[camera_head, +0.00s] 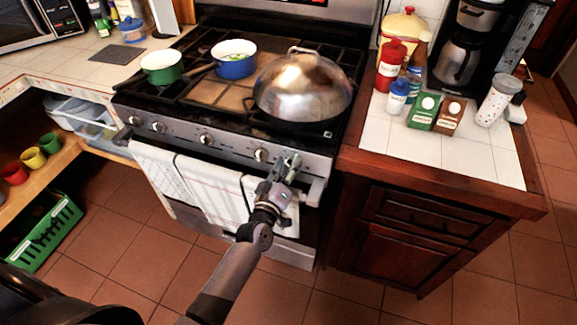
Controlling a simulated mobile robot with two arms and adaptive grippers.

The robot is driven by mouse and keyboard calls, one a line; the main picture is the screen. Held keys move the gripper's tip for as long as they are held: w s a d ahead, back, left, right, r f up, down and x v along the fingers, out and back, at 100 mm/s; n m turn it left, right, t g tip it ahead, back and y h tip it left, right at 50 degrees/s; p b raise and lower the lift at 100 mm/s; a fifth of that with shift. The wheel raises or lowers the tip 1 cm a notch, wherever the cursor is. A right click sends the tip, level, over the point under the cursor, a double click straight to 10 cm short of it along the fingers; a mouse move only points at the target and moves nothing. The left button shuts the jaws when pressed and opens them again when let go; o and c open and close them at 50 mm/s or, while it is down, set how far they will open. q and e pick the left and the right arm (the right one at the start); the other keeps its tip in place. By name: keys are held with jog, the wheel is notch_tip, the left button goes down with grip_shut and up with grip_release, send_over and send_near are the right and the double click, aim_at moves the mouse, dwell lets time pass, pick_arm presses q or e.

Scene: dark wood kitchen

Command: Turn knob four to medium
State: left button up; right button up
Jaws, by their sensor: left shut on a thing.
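The stove's front panel (230,148) carries a row of round metal knobs. From left to right I see a first knob (135,120), a second knob (158,126), a middle knob (205,139) and another knob (261,154) just left of my gripper. My left gripper (289,163) is at the right end of the panel. It is shut on a knob there, which its fingers mostly hide. No numbers or setting marks are readable, so I cannot tell the held knob's setting. My right gripper is not in view.
A large domed lid (303,85) covers a pan at the front right burner. A blue pot (235,66) and a green pot (162,68) stand further left. Towels (205,188) hang on the oven handle below. A wooden counter (345,158) adjoins the stove's right side.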

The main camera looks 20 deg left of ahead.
pick_arm(q)
jog(key=shift+a+f+n+b, duration=0.15)
jog(key=shift+n+b, duration=0.35)
jog(key=shift+n, duration=1.8)
jog(key=shift+f+n+b, duration=0.2)
jog(key=shift+n+b, duration=0.25)
jog(key=shift+n, duration=1.85)
jog(key=o, duration=1.1)
jog(key=shift+c, duration=0.2)
